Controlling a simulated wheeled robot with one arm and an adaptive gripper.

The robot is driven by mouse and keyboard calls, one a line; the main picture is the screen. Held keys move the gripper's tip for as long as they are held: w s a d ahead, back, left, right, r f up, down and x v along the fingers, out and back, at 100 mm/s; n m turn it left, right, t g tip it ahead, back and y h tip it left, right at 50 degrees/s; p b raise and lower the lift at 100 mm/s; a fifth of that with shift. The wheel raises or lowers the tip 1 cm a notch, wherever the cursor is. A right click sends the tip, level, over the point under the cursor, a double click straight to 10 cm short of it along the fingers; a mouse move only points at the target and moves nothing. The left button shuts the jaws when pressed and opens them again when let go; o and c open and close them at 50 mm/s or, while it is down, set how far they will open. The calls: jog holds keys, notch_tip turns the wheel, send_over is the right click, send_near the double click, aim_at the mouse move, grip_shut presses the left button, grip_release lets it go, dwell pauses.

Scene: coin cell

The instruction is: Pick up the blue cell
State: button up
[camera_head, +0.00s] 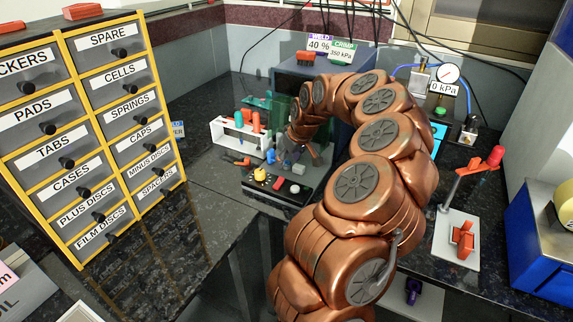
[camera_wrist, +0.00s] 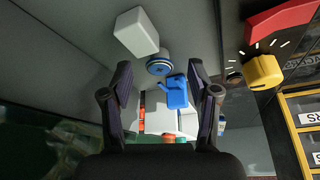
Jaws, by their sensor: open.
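In the wrist view, a small blue piece (camera_wrist: 176,92) with a short side tab, which looks like the blue cell, shows between the two fingers of my gripper (camera_wrist: 163,98), nearer the right finger. The fingers are apart and nothing is held. How far the piece lies from the fingertips cannot be told. A round blue-rimmed part (camera_wrist: 159,64) is just beyond it, beside a white block (camera_wrist: 137,32). In the head view, my gripper (camera_head: 302,152) is over the dark console, and my arm hides part of the bench behind it.
A white rack (camera_head: 226,138) with orange and green pieces stands left of my gripper. The console carries a yellow knob (camera_head: 260,174), also in the wrist view (camera_wrist: 262,72). A labelled drawer cabinet (camera_head: 160,75) stands left. An orange-handled lever press (camera_head: 458,235) is at right.

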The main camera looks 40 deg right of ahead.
jog(key=shift+f, duration=0.15)
dwell(0.4)
jog(key=c, duration=0.8)
